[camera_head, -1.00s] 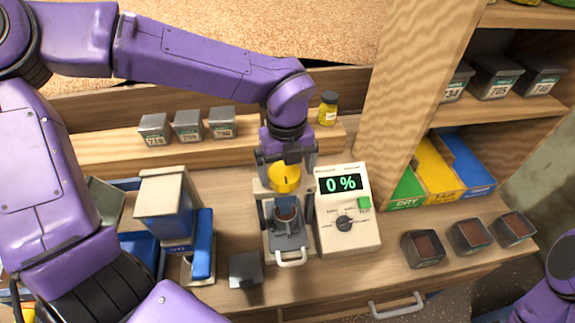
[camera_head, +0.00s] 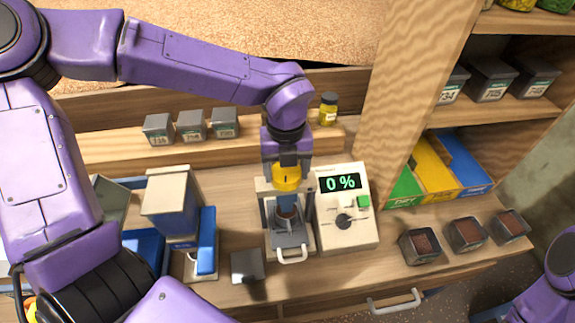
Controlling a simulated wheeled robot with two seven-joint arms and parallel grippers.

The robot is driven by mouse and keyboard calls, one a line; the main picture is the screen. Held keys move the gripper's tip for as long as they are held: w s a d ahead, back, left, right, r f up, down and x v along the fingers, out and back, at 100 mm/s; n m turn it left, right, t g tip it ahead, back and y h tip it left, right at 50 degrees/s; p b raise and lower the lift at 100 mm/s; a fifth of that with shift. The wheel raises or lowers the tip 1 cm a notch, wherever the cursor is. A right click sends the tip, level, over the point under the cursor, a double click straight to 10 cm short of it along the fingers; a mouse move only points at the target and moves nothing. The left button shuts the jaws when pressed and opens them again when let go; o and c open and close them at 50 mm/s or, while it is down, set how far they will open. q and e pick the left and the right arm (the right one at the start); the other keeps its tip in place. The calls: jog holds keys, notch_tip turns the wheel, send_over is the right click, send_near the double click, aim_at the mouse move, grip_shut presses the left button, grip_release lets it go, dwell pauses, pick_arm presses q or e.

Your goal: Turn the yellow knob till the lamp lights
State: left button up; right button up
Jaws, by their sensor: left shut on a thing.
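The yellow knob (camera_head: 286,180) sits on top of a small press-like device (camera_head: 289,238) on the bench. My left gripper (camera_head: 287,170) comes down from above and is shut on the yellow knob. Below the knob, a dark cup stands on the device's grey tray, which has a white handle at the front. I cannot make out a lit lamp. My right gripper is not in view; only part of my right arm shows at the lower right.
Several tins (camera_head: 190,126) and a yellow jar (camera_head: 328,109) stand on the back ledge. Green, yellow and blue bins (camera_head: 428,170) are at the right, with open tins of brown matter (camera_head: 420,246) before them. A blue and cream machine (camera_head: 170,205) stands left. A wooden post rises behind the meter.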

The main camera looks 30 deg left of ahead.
pick_arm(q)
jog(key=m+p, duration=0.4)
jog(key=m, duration=0.1)
jog(key=shift+a+r, duration=0.1)
jog(key=shift+r, duration=0.15)
jog(key=m+p, duration=0.3)
jog(key=m, duration=0.2)
jog(key=m+p, duration=0.1)
jog(key=shift+w+a+f+m, duration=0.1)
jog(key=shift+f+m, duration=0.1)
jog(key=shift+m, duration=0.2)
jog(key=m, duration=0.5)
jog(key=shift+a, duration=0.1)
jog(key=m, duration=0.6)
jog(key=shift+w+f+m, duration=0.1)
jog(key=shift+m, duration=0.3)
jog(key=m, duration=0.3)
jog(key=shift+m, duration=0.3)
jog(key=m, duration=0.3)
jog(key=shift+m, duration=0.3)
jog(key=m, duration=0.3)
jog(key=shift+f+m, duration=0.1)
jog(key=shift+m, duration=0.2)
jog(key=m, duration=0.3)
jog(key=shift+m, duration=0.4)
jog(key=m, duration=0.6)
jog(key=shift+d+f+m, duration=0.1)
jog(key=shift+d+m, duration=0.1)
jog(key=shift+m, duration=0.2)
